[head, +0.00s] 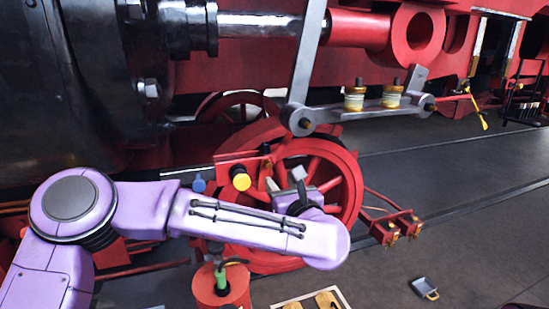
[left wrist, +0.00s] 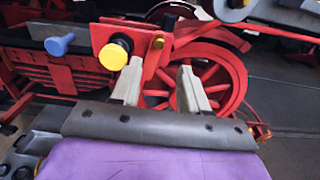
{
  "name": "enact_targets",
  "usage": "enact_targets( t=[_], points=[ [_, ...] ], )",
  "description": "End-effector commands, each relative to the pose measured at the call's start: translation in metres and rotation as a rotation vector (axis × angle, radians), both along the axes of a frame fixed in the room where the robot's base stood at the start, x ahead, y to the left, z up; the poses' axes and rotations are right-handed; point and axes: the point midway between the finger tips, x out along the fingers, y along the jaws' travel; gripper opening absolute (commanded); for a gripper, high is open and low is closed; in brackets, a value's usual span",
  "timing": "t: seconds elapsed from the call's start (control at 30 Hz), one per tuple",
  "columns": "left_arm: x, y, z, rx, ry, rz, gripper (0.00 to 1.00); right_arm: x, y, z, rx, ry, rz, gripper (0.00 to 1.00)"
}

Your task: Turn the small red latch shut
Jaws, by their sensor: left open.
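My left gripper (head: 285,178) is in front of the red spoked wheel (head: 345,190), its pale fingers apart and empty. In the left wrist view the open fingers (left wrist: 160,72) point at a red bracket plate (left wrist: 148,62) and the wheel behind it. A yellow-capped knob (left wrist: 113,55) sticks out of the plate left of the fingers; it also shows in the head view (head: 240,178). A small brass bolt head (left wrist: 158,43) is at the plate's upper right. I cannot clearly tell the small red latch from the other red parts there. My right gripper is out of view.
A blue knob (left wrist: 60,45) is left of the plate. A grey rod (head: 307,70) hangs above the wheel, near two oil cups (head: 354,97). A red can (head: 220,285) stands below my arm. A small grey pan (head: 425,288) lies on open floor.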

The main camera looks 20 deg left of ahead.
Motion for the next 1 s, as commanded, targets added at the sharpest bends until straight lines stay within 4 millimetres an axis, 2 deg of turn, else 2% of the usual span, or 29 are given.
enact_targets(
  t=[0.17, 0.5, 0.67, 0.9, 0.97, 1.0],
  points=[
    [0.015, 0.012, 0.003, -0.002, 0.002, 0.005, 0.44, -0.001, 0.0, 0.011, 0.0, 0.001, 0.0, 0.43],
    [0.074, 0.053, 0.003, 0.001, 0.003, 0.005, 0.44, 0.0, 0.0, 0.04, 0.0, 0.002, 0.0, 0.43],
    [0.086, 0.058, 0.0, 0.002, 0.001, 0.0, 0.44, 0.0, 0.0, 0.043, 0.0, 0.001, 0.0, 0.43],
    [0.087, 0.059, -0.001, 0.002, 0.0, 0.0, 0.44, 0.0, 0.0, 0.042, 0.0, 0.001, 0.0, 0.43],
    [0.087, 0.059, -0.001, 0.002, 0.0, 0.0, 0.28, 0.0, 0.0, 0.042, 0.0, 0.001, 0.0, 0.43],
    [0.087, 0.059, -0.001, 0.002, 0.0, 0.0, 0.15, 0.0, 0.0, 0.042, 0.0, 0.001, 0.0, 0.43]
  ],
)
